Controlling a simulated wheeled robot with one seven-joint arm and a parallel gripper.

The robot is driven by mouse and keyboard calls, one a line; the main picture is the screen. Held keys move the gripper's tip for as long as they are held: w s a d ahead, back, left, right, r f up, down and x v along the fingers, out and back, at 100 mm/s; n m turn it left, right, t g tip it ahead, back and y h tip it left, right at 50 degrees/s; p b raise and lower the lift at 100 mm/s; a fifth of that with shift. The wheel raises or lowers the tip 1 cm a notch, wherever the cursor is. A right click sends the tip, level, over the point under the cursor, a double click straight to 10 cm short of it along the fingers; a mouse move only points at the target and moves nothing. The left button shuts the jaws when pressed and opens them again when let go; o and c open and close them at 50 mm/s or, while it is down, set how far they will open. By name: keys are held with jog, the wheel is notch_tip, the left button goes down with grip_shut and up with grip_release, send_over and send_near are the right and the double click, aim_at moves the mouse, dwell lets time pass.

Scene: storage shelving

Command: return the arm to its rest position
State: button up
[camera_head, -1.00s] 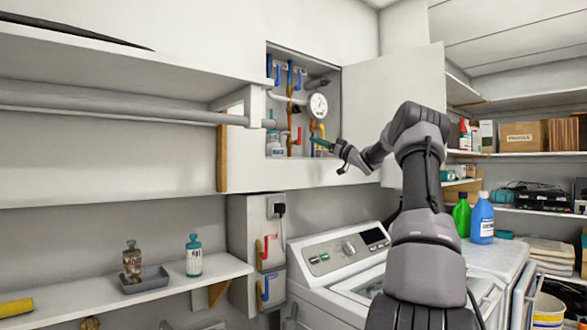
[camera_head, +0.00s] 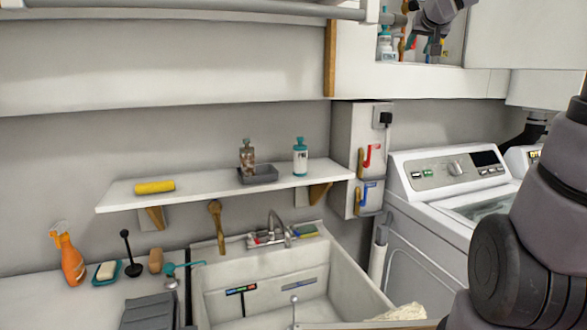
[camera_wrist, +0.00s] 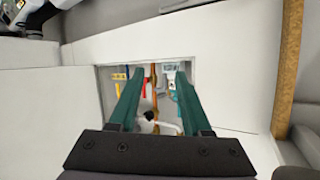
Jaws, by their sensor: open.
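My gripper (camera_wrist: 158,76) shows in the wrist view with its two green fingers spread apart and nothing between them. Beyond the fingers is the open wall cabinet (camera_wrist: 108,98) with coloured valves and pipes inside. In the head view my gripper (camera_head: 434,46) is at the top edge, in front of the cabinet opening, and is partly cut off by the frame. My dark arm links fill the right side of that view. The middle of the arm is out of frame.
A shelf (camera_head: 215,188) holds a yellow roll (camera_head: 155,187), a grey tray (camera_head: 258,175) with a brown bottle, and a white-and-teal bottle (camera_head: 300,158). Below is a sink (camera_head: 345,265). A washing machine (camera_head: 425,235) stands at right, close to my arm. An orange spray bottle (camera_head: 70,262) stands at left.

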jog(key=s+a+f+g+y, duration=0.1)
jog(key=s+a+f+g, duration=0.1)
jog(key=s+f, duration=0.3)
jog(key=s+a+f+g+y, duration=0.2)
jog(key=s+a+f, duration=0.2)
jog(key=s, duration=0.9)
jog(key=s+a+f+g+y, duration=0.1)
jog(key=s+a+f+g, duration=0.1)
jog(key=s+f, duration=0.4)
jog(key=s, duration=0.4)
jog(key=shift+a+f+m+g, duration=0.3)
jog(key=shift+a+f, duration=0.1)
